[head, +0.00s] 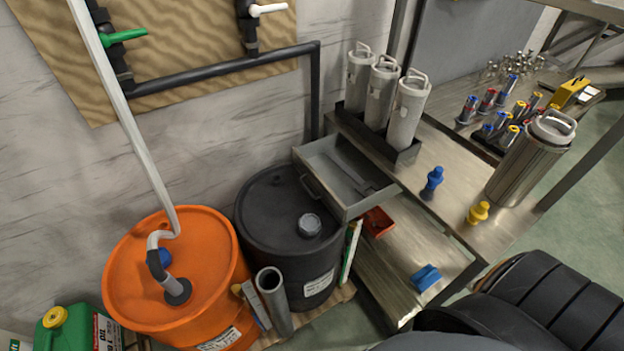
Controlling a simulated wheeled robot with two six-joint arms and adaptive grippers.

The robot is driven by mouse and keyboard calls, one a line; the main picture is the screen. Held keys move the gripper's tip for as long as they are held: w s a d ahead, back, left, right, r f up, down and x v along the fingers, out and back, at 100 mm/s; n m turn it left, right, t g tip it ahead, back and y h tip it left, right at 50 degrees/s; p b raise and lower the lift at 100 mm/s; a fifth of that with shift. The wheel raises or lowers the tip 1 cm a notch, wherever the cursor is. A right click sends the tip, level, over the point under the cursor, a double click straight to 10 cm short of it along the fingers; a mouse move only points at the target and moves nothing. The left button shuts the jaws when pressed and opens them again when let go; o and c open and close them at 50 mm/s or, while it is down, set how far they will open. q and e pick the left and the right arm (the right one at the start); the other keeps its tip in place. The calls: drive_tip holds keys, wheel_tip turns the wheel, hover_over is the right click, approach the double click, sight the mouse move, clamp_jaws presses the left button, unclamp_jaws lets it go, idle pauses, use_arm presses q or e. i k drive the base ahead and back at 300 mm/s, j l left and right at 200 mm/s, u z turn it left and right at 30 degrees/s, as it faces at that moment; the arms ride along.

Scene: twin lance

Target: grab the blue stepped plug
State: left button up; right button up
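The blue stepped plug (432,184) stands upright on the metal bench top (455,190), right of centre in the head view. It has a wider lower part and a narrower top. A similar yellow plug (478,213) stands to its right and nearer the front edge. Nothing touches the blue plug. Neither of my grippers shows in the head view.
Several grey canisters (359,78) stand behind the plug, and a large steel canister (530,160) stands to its right. An open drawer (345,175) juts out at left. A blue object (425,277) lies on the lower shelf. Orange (130,265) and black (275,215) drums stand left.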

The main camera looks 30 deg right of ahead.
sight(435, 177)
drive_tip(key=z, duration=1.8)
